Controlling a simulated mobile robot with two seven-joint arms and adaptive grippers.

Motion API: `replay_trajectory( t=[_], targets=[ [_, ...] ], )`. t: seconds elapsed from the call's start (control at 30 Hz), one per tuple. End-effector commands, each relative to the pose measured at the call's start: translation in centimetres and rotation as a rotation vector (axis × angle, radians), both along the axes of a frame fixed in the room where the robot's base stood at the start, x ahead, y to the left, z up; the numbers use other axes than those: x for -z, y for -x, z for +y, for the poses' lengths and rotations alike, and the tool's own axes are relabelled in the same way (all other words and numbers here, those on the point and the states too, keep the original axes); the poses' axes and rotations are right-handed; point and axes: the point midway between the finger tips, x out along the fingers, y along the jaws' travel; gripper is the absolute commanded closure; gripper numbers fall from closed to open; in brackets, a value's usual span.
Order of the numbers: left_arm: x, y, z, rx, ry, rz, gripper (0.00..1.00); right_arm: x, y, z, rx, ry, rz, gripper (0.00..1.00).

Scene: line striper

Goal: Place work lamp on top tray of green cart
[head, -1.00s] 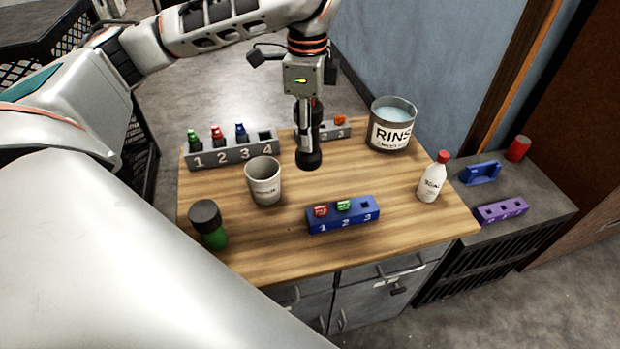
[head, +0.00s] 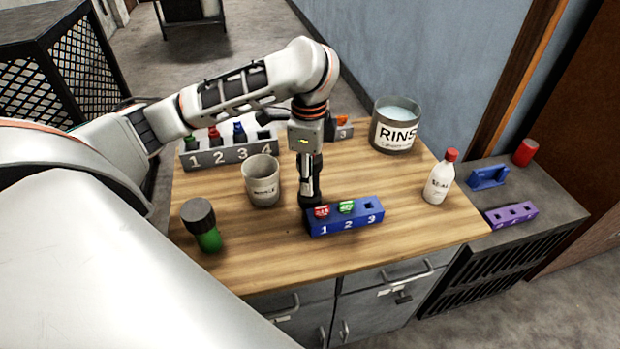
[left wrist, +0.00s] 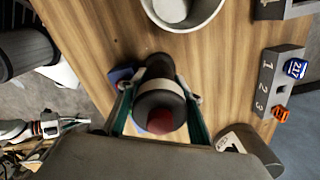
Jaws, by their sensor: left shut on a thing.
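My left gripper (head: 309,180) is shut on a dark, upright cylinder with a red end and a pale band, which looks like the work lamp (left wrist: 158,103). In the left wrist view I look down on its red end between the two fingers. In the head view it is mostly hidden by the gripper; its dark lower end is low over the wooden top (head: 400,245), close behind the left end of the blue numbered block (head: 345,217). I cannot tell whether it touches the wood. No green cart is clearly in view.
A grey cup (head: 262,182) stands left of the gripper, with a black-and-green cylinder (head: 203,226) further left. A grey numbered rack (head: 230,153), RINSE bucket (head: 395,128) and white bottle (head: 440,178) share the top. A wheeled stand (head: 195,12) is far behind.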

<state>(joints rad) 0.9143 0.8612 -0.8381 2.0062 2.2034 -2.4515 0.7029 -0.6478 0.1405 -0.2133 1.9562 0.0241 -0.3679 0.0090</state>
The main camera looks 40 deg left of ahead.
Motion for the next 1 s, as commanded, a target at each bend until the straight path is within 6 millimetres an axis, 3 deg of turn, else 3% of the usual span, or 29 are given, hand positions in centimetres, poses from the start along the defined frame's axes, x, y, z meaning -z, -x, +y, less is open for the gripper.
replay_trajectory(
  t=[0.37, 0.4, 0.47, 0.87, 1.0],
  targets=[
    [0.1, 0.0, 0.0, -0.001, 0.001, 0.001, 0.96, -0.6, -0.1, 0.0, 0.001, -0.001, -0.005, 1.00],
    [0.2, 0.0, 0.0, 0.000, 0.001, 0.001, 0.59, -0.6, -0.2, 0.0, 0.001, -0.001, -0.007, 1.00],
    [0.2, 0.0, 0.0, 0.000, 0.001, 0.001, 0.48, -0.7, -0.2, 0.0, 0.001, -0.001, -0.009, 1.00],
    [0.0, 0.0, 0.0, 0.000, 0.001, -0.001, 0.48, -0.5, -0.2, 0.0, 0.001, -0.002, -0.008, 1.00],
    [-1.6, -0.1, 0.1, -0.001, -0.001, -0.005, 0.48, -0.9, -0.1, -0.1, 0.001, 0.000, -0.003, 1.00]
  ],
)
